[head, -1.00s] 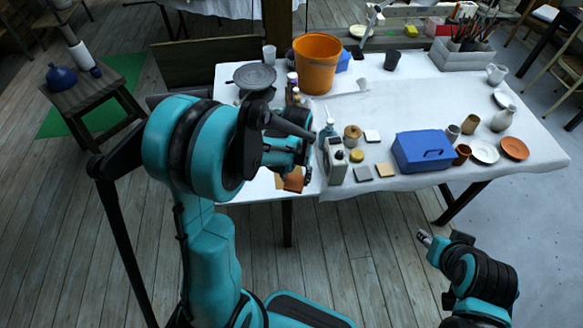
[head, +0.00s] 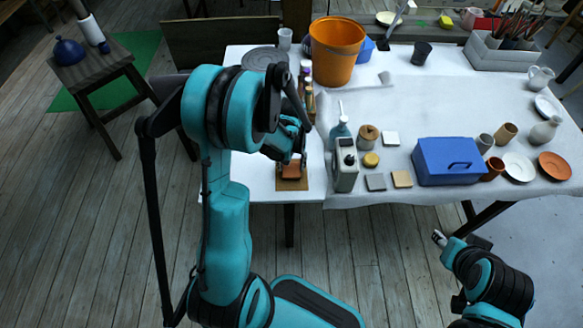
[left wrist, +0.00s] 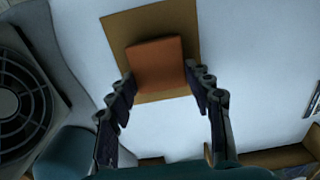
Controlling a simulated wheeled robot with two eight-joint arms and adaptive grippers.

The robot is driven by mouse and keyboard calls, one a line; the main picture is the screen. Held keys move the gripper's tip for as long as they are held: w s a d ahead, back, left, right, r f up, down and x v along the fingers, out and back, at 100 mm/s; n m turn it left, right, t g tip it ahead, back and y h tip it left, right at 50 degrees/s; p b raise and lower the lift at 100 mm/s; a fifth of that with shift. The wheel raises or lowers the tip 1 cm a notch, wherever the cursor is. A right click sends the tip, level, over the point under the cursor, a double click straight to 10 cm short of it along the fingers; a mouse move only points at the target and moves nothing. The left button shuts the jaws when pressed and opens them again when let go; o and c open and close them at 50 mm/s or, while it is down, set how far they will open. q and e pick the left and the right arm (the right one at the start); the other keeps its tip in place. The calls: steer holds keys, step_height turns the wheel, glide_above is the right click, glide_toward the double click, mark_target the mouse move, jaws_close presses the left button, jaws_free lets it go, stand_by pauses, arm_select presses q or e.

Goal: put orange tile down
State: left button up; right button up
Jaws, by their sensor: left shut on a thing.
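The orange tile (head: 292,171) is a flat square between the fingertips of my left gripper (head: 291,161), at the table's front left. In the left wrist view the tile (left wrist: 156,62) shows between the two fingers (left wrist: 163,83), which are shut on it. A brown square board (head: 292,185) lies flat on the white table under the tile and also shows in the left wrist view (left wrist: 118,27). The tile is over the board; I cannot tell whether it touches it. My right gripper (head: 441,239) is in front of the table, its jaw opening unclear.
A blue box (head: 447,162) and an orange bucket (head: 336,50) are farther off. The table's front edge is close.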

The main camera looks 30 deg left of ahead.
arm_select(q)
steer(key=shift+w+f, duration=0.1)
steer(key=shift+f, duration=0.6)
steer(key=shift+f, duration=0.1)
steer(key=o, duration=1.2)
